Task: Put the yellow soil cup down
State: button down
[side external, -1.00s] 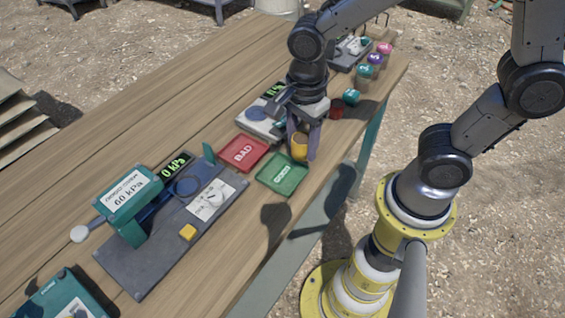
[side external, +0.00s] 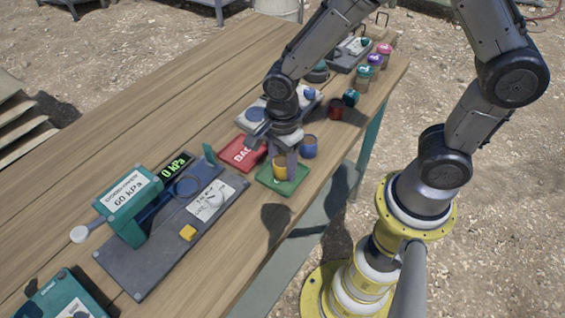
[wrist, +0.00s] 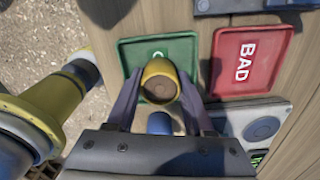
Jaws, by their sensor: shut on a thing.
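The yellow soil cup (side external: 280,170) is between the fingers of my gripper (side external: 284,164), which is shut on it. The cup is upright over the green tray (side external: 268,181); I cannot tell whether its base touches the tray. In the wrist view the yellow cup (wrist: 147,66) shows brown soil inside, with a finger of my gripper (wrist: 158,95) on each side. It covers most of the lettering on the green tray (wrist: 131,50).
A red tray marked BAD (side external: 238,153) lies beside the green one. A blue cup (side external: 309,147) stands close behind my gripper. A dark red cup (side external: 335,109) stands farther back.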

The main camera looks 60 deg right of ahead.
aim_at(282, 163)
jog(key=shift+f, duration=0.1)
jog(key=c, duration=0.6)
grip_release()
jog(key=shift+o, duration=0.2)
notch_tip(282, 163, up, 11)
jog(key=s+d+r+n+t, duration=0.2)
jog(key=s+d+r+n, duration=0.2)
jog(key=n, duration=0.6)
jog(key=s+d+r+n+t, duration=0.3)
jog(key=s+d+r+n, duration=0.1)
jog(key=s+n, duration=0.4)
jog(key=shift+d+r+n+t, duration=0.35)
jog(key=shift+r+n, duration=0.3)
jog(key=shift+n, duration=0.55)
